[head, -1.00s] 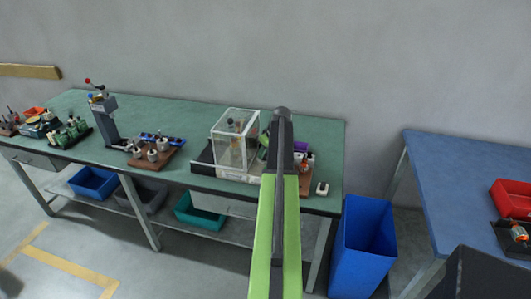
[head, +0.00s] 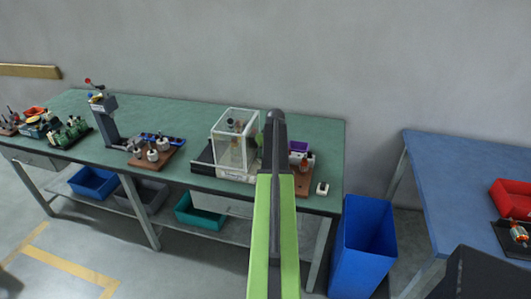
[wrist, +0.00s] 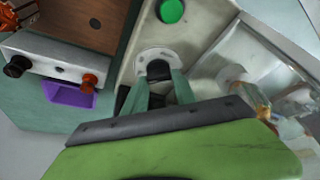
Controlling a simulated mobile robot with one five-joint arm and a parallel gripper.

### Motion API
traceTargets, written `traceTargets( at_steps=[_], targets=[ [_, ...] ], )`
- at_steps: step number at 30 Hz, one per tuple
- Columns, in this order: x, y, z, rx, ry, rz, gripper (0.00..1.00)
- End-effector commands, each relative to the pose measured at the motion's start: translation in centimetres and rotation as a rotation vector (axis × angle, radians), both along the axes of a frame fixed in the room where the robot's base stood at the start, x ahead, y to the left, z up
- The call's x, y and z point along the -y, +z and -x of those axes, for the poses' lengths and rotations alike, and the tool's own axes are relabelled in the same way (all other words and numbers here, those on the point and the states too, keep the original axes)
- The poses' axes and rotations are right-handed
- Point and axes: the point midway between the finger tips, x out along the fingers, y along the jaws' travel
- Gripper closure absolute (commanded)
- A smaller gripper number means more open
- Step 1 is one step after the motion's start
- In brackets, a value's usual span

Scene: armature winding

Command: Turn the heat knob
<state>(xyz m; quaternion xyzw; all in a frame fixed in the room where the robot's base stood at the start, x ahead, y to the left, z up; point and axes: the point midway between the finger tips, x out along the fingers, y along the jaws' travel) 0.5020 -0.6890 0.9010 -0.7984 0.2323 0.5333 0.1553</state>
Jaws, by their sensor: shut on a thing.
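The heat knob (wrist: 157,69) is a dark round knob on a pale round dial plate (wrist: 143,60), set in a light panel in the wrist view. My gripper (wrist: 159,80) has its two green fingers on either side of the knob, shut on it. The fingers partly cover the knob, so its pointer cannot be read. A green button (wrist: 171,11) sits just beyond it on the same panel. In the head view my arm hides the knob and the gripper; the clear-walled box (head: 236,143) stands just left of my arm on the green bench.
In the wrist view a transparent cover (wrist: 262,75) is close on the right. A grey block with dark and red terminals (wrist: 55,60) and a purple bin (wrist: 70,93) are on the left. A blue waste bin (head: 362,248) stands right of the green bench (head: 318,130).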

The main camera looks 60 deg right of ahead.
Motion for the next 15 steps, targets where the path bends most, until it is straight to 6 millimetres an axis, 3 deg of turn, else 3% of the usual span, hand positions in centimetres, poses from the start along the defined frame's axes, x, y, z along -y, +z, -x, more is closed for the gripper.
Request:
traceTargets(
  at_steps=[2,3,7,8,15],
  targets=[
    [0.04,0.01,-0.01,-0.001,0.001,0.001,1.00],
    [0.04,0.01,-0.01,-0.001,0.001,0.001,0.66],
    [0.03,0.01,-0.01,0.000,0.001,0.000,0.49],
    [0.02,0.01,-0.01,0.000,0.001,0.000,0.45],
    [0.00,0.00,-0.01,0.000,0.001,0.000,0.45]
  ],
)
